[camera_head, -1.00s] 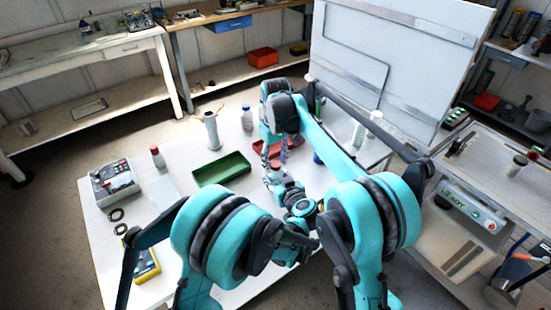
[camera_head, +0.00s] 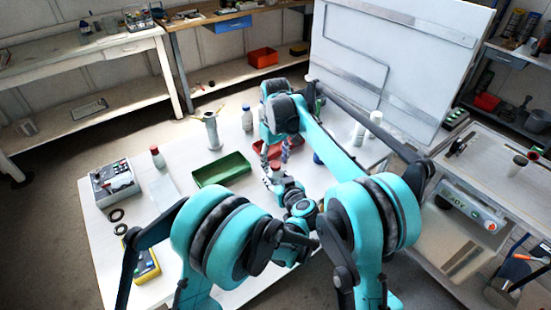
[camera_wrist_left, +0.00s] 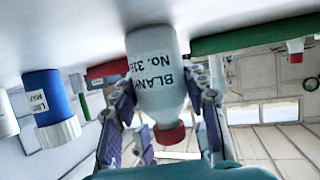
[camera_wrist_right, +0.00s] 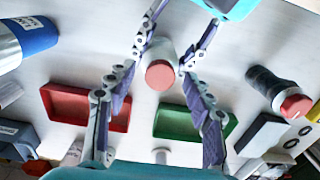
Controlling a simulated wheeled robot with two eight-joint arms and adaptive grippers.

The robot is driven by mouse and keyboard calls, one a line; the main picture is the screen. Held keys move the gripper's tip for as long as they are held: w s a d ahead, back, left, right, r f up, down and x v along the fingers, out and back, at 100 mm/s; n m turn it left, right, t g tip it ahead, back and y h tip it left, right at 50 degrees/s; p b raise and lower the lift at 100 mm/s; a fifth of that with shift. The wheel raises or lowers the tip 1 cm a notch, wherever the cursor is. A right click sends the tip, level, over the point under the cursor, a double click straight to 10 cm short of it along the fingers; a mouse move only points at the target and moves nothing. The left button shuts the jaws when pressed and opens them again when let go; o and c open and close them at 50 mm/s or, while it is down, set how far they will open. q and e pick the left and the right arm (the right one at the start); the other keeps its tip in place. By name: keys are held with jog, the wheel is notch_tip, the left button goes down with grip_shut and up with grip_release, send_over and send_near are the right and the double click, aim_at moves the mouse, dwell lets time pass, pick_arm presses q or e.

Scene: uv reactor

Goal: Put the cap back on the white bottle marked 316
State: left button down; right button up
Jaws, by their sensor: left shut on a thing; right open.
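The white bottle (camera_wrist_left: 150,60), labelled BLANK No. 316, stands on the table between the fingers of my left gripper (camera_wrist_left: 160,125), which is shut on it. A red cap (camera_wrist_left: 171,134) sits on the bottle's neck, and I cannot tell how tightly. The right wrist view shows the cap (camera_wrist_right: 160,74) from above, with the left gripper's fingers on both sides of the bottle. My right gripper (camera_wrist_right: 160,105) is open and empty above the cap, its fingers apart from it. In the head view the bottle and grippers are small and partly hidden by my arms.
A green tray (camera_head: 222,182) and a red tray (camera_wrist_right: 122,122) lie near the bottle. A blue-labelled bottle (camera_wrist_left: 45,95) stands at one side. A red-capped dark bottle (camera_wrist_right: 275,88) stands at the other. A control box (camera_head: 114,182) is at the table's left.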

notch_tip(320, 180, up, 12)
dwell(0.5)
pick_arm(q)
jog(key=c, duration=0.7)
grip_release()
jog(key=shift+c, duration=0.2)
jog(key=v, duration=1.2)
